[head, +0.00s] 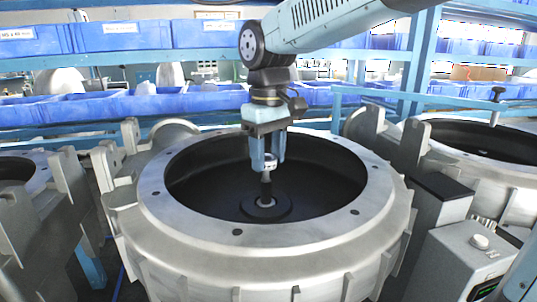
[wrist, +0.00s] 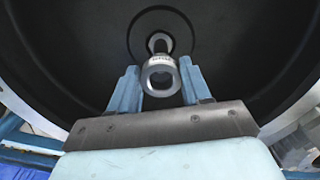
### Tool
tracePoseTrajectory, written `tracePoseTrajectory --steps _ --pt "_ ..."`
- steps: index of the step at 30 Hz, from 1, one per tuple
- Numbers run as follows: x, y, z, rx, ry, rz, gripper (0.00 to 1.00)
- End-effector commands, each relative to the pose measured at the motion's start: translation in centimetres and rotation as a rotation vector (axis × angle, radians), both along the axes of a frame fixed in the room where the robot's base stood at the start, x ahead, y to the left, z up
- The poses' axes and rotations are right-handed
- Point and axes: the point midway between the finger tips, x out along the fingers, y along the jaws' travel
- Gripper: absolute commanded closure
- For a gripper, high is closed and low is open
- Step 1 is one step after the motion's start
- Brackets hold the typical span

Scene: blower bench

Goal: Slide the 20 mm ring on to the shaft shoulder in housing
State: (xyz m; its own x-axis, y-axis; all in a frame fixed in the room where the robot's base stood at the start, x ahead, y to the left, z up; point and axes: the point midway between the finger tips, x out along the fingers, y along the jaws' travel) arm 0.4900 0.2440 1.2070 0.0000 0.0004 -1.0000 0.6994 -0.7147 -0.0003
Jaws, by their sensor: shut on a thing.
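The housing (head: 370,225) is a large round metal casing with a wide grey rim and a dark hollow inside. The shaft (head: 267,203) stands up from the middle of its dark floor; its tip also shows in the wrist view (wrist: 158,42), just beyond the ring. My gripper (wrist: 160,82) is shut on the ring (wrist: 162,77), a short silvery sleeve with markings on its side. In the head view my gripper (head: 267,165) points down inside the housing, above the shaft. The ring appears close to the shaft end; whether they touch cannot be told.
The housing's inner wall (head: 200,170) surrounds my gripper with room on all sides. A second housing (head: 480,150) stands at right, and a grey control box (head: 465,260) is at front right. Blue bins (head: 120,35) fill shelves behind.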

Motion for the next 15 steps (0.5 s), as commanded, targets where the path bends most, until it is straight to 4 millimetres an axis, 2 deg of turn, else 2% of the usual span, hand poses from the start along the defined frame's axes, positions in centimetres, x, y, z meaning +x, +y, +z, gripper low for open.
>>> tracePoseTrajectory --steps 15 --pt "0.06 -0.11 -0.81 0.0 0.0 -0.002 0.84"
